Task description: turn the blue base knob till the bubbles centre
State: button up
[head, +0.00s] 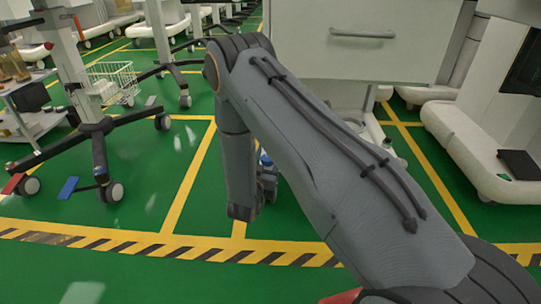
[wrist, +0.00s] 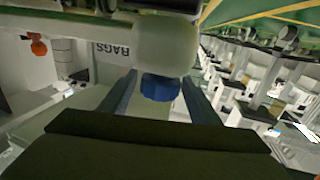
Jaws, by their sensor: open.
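In the wrist view, the blue base knob (wrist: 160,88) sits under a rounded whitish housing (wrist: 165,45). My gripper (wrist: 158,79) is open, with one dark finger on each side of the knob. Gaps show between the fingers and the knob, and I see no contact. In the head view, a small blue patch (head: 265,160), probably the knob, shows beside my arm, which hides most of that area. My gripper's fingertips cannot be made out there. No level bubbles can be seen in either view.
A large pale cart (head: 360,55) stands behind my arm. A wheeled stand with a wire basket (head: 108,78) is at the left, and a white wheeled base (head: 480,150) is at the right.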

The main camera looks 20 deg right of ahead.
aim_at(265, 155)
jog(key=shift+b+x, duration=0.5)
jog(key=shift+x, duration=0.85)
jog(key=shift+c, duration=0.5)
jog(key=c, duration=1)
jog(key=shift+o, duration=0.2)
jog(key=shift+n+y+p, duration=0.3)
jog(key=shift+y+p, duration=0.1)
jog(key=shift+p, duration=0.2)
jog(key=shift+a+r+n+t+y+p, duration=0.1)
jog(key=shift+n+t+y+p, duration=0.5)
jog(key=shift+y+p, duration=0.25)
jog(key=n+y+p, duration=0.1)
jog(key=n+t+y+p, duration=0.1)
jog(key=y+p, duration=0.1)
jog(key=shift+w+a+y, duration=0.1)
jog(key=shift+a+y, duration=0.15)
jog(key=shift+a, duration=0.15)
jog(key=n+y+p, duration=0.1)
jog(key=y, duration=0.1)
jog(key=a+n+y+p, duration=0.1)
jog(key=n+y, duration=0.1)
jog(key=shift+y+p, duration=0.35)
jog(key=shift+y, duration=0.05)
jog(key=shift+a+n+y+p, duration=0.2)
jog(key=shift+n+y+p, duration=0.1)
jog(key=shift+n+y, duration=0.4)
jog(key=shift+a+n+y+p, duration=0.25)
jog(key=shift+n+y, duration=0.25)
jog(key=shift+y, duration=0.3)
